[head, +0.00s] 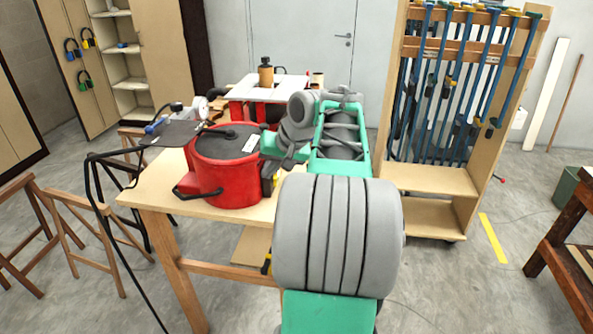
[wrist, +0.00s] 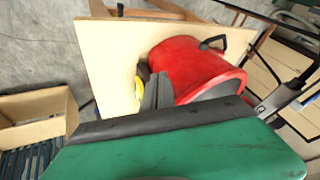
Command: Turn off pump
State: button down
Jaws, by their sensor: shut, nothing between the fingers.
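A red drum-shaped vessel (head: 222,170) with a black lid and black side handle stands on the wooden worktable. A gauge (head: 200,107) and a hose fitting sit at a dark plate (head: 172,133) beside it. I cannot tell which part is the pump's switch. In the wrist view my gripper (wrist: 158,90) is shut and empty, close beside the red vessel (wrist: 190,68). A yellow part (wrist: 142,78) shows just past the fingers; whether they touch it is unclear. In the head view my arm hides most of the gripper.
The worktable (head: 155,190) also bears a brown bottle (head: 265,72) and another red machine (head: 250,95) behind. A black hose (head: 118,250) hangs at its left.

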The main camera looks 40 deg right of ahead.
jog(key=a+f+n, duration=0.1)
jog(key=a+n, duration=0.1)
jog(key=a, duration=1)
jog(key=s+a+f+n+g, duration=0.1)
jog(key=s+a+f, duration=0.3)
jog(key=a, duration=0.5)
jog(key=s+a+f+n+g, duration=0.2)
jog(key=s+a+f+n, duration=0.2)
jog(key=s+a, duration=0.5)
jog(key=shift+s+f, duration=0.3)
jog(key=shift+f, duration=0.4)
jog(key=shift+d, duration=0.1)
